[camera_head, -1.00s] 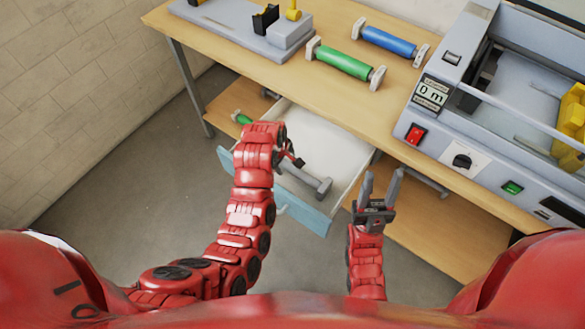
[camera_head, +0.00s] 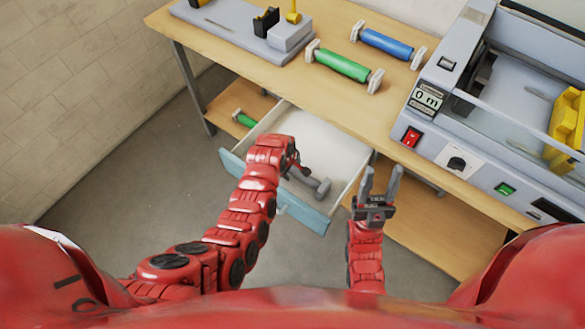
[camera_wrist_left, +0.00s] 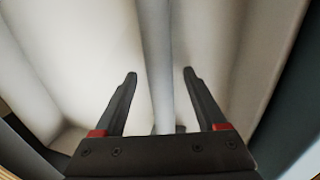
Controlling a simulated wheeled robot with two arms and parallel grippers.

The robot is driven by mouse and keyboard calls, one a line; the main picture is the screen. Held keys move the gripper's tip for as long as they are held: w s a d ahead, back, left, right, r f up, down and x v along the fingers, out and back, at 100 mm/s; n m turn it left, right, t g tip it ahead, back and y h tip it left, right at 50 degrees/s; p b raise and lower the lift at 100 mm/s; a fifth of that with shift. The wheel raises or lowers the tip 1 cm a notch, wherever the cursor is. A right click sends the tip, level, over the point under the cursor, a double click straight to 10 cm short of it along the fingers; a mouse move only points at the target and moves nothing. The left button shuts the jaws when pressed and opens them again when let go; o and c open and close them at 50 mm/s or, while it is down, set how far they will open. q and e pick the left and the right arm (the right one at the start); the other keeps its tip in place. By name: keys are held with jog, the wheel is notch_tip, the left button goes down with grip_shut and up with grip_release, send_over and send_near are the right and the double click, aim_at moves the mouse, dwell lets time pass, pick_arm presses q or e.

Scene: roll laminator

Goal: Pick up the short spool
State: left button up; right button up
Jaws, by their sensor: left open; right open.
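A grey spool (camera_head: 321,188) with a wider end lies in the open white drawer (camera_head: 338,142); its other end is hidden by my left gripper. My left gripper (camera_head: 298,165) is open, reaching down into the drawer at the spool's left part. In the left wrist view its two dark fingers (camera_wrist_left: 160,75) stand apart, on either side of a pale grey bar (camera_wrist_left: 156,50) that looks like the spool's shaft. I cannot tell whether they touch it. My right gripper (camera_head: 380,183) is open and empty, pointing up just right of the drawer.
A green roll (camera_head: 343,65) and a blue roll (camera_head: 388,43) lie on the wooden table (camera_head: 280,80). The laminator (camera_head: 480,130) stands at the right. Another green roll (camera_head: 244,118) sits on the lower shelf. The drawer's blue front (camera_head: 300,210) is near my left arm.

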pick_arm(q)
grip_shut()
dwell(0.5)
